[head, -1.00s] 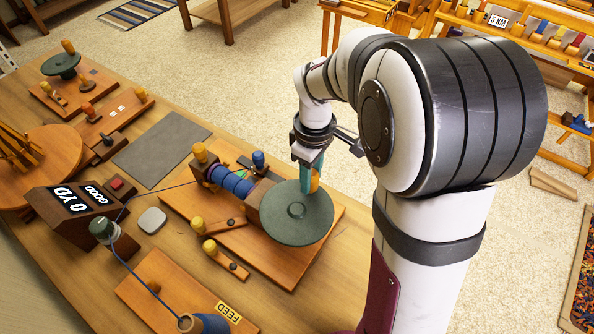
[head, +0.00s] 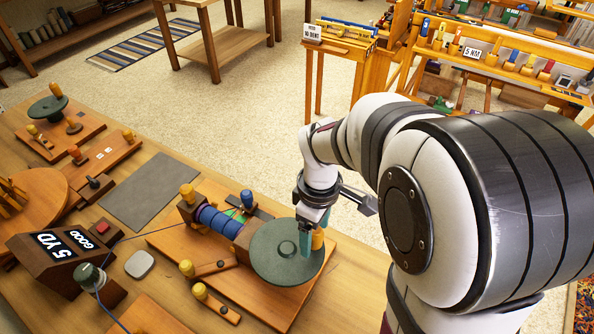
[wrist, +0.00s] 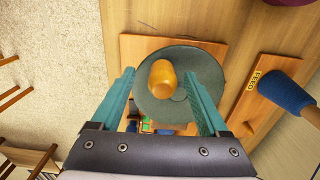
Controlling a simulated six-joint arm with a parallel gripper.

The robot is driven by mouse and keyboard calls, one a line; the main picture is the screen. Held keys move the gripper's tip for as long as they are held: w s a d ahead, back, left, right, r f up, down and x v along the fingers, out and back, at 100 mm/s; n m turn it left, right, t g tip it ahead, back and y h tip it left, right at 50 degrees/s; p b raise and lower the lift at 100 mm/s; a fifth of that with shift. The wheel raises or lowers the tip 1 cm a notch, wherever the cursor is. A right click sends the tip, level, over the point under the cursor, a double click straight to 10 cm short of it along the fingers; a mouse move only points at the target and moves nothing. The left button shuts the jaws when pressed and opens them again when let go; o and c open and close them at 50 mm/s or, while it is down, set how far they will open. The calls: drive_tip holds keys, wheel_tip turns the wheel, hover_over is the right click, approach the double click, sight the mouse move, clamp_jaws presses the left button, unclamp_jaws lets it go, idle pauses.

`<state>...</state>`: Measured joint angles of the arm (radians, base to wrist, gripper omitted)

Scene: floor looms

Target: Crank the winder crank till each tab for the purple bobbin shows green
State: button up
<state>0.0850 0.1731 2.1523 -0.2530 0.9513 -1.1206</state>
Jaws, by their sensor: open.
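The winder stands on a wooden board (head: 262,305), with a dark green crank disc (head: 275,262) and a wound blue-purple bobbin (head: 219,222). The disc's upright orange handle (head: 318,241) is at its far right edge; it also shows in the wrist view (wrist: 161,77). My gripper (head: 316,228) is over that handle, its teal fingers open, one on each side with gaps. In the wrist view, a small bright green patch (wrist: 147,126) shows below the disc; I cannot tell how many tabs there are. The counter box (head: 58,242) reads 5 YD and GOOD.
A blue strand runs from a green-topped guide (head: 90,273) to the bobbin. A grey mat (head: 155,190) and a light grey pad (head: 140,264) lie left. A FEED board (wrist: 254,80) shows in the wrist view.

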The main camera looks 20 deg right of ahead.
drive_tip(key=shift+r, duration=3.55)
wheel_tip(320, 180, up, 15)
drive_tip(key=s+a+f+m+y, duration=0.1)
drive_tip(key=s+a+f+m, duration=0.2)
drive_tip(key=s+f+m, duration=0.4)
drive_tip(key=s+a+f+m, duration=0.3)
drive_tip(key=s+f+m, duration=0.4)
drive_tip(key=s, duration=0.3)
drive_tip(key=shift+s+f+m+y, duration=0.3)
drive_tip(key=shift+f+y, duration=0.1)
drive_tip(key=shift+f, duration=0.5)
